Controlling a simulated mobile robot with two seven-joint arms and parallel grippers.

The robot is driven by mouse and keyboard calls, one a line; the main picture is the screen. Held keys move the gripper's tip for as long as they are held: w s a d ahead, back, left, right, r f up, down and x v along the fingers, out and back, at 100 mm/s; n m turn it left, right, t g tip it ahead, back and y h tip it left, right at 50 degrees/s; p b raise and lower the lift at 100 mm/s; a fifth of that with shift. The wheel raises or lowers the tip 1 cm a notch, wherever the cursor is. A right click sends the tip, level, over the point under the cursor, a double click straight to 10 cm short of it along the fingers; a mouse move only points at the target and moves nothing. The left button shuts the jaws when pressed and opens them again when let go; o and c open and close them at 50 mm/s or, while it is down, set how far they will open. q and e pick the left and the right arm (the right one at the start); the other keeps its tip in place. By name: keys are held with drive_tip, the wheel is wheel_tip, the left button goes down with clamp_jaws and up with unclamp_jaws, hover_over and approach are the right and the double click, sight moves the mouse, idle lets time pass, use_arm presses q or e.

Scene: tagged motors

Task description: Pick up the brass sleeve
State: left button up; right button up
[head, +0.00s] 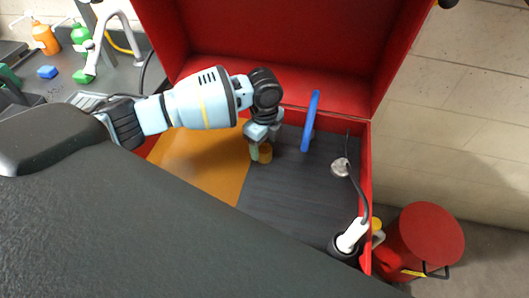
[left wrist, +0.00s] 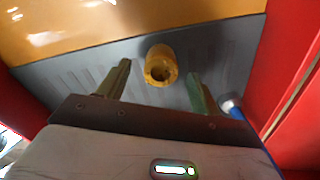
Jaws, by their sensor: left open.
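The brass sleeve (head: 265,154) is a short hollow yellow-brown cylinder on the dark grey floor of the red box, close to the edge of the orange panel. It also shows in the left wrist view (left wrist: 161,65), with its open end facing the camera. My left gripper (head: 259,150) is over the box at the sleeve. In the left wrist view its two fingers (left wrist: 158,88) are apart, one on each side of the sleeve's line, and nothing is between them that I can see held. My right gripper is not in view.
A blue bar (head: 311,122) stands just right of my left gripper. A round metal piece (head: 341,167) with a dark cable and a white-handled tool (head: 352,235) lie at the box's right side. The red box wall (head: 365,190) bounds the right. The dark floor between is clear.

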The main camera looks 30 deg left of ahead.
sight(265, 148)
use_arm(q)
wheel_tip(265, 148, down, 3)
drive_tip(key=shift+f, duration=0.15)
drive_tip(key=c, duration=1.3)
drive_tip(key=shift+o, duration=0.2)
drive_tip(key=shift+r, duration=0.2)
